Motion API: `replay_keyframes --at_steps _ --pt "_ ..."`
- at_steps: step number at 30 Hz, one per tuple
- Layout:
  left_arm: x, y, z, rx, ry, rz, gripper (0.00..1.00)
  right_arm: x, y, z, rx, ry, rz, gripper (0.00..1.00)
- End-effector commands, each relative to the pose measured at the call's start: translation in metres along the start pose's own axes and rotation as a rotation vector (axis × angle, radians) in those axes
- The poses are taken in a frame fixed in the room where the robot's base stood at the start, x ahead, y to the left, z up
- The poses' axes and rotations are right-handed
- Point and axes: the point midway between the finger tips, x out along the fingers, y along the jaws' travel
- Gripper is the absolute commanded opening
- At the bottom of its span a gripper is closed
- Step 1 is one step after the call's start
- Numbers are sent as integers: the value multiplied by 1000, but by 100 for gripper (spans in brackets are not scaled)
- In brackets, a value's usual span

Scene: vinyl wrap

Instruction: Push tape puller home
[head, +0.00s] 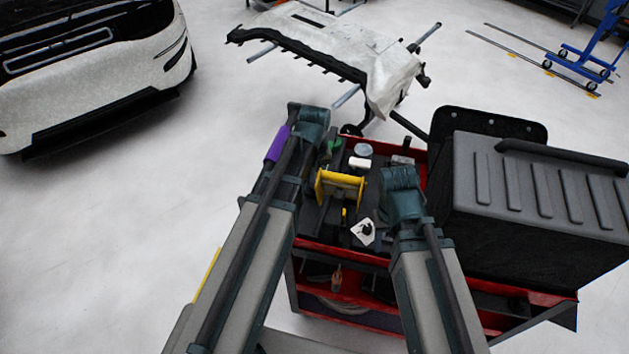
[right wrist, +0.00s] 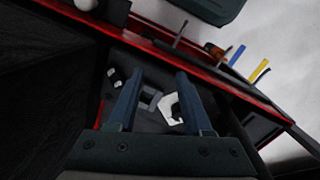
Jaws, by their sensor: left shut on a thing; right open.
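A yellow spool-like thing (head: 341,187) stands on the dark top of the red cart; I cannot tell whether it is the tape puller. My left gripper (head: 322,157) points down at the cart's left side, next to the yellow thing. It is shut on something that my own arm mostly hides. My right gripper (head: 402,212) is over the right part of the cart top. In the right wrist view, its fingers (right wrist: 157,78) are open, with nothing held. A small grey block (right wrist: 149,97) and a white piece with a black part (right wrist: 171,108) show beyond and between them.
The red cart (head: 318,246) carries small items: a white block (head: 360,163), a round pale container (head: 363,150) and a white card (head: 362,232). A large dark ribbed case (head: 540,190) stands close on the right. A bumper on a stand (head: 320,45) is behind.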

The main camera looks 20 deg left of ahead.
Motion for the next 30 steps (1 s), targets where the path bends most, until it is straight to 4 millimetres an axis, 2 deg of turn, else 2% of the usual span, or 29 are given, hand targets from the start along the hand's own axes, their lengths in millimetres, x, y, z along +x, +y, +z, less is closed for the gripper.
replay_keyframes --at_steps 22,26,30 --pt "0 1 -1 0 0 0 0 0 0 0 0 0 0 50" --pt "0 8 -13 0 0 0 0 0 0 0 0 0 0 50" --pt "0 23 -40 0 0 0 0 0 0 0 0 0 0 50"
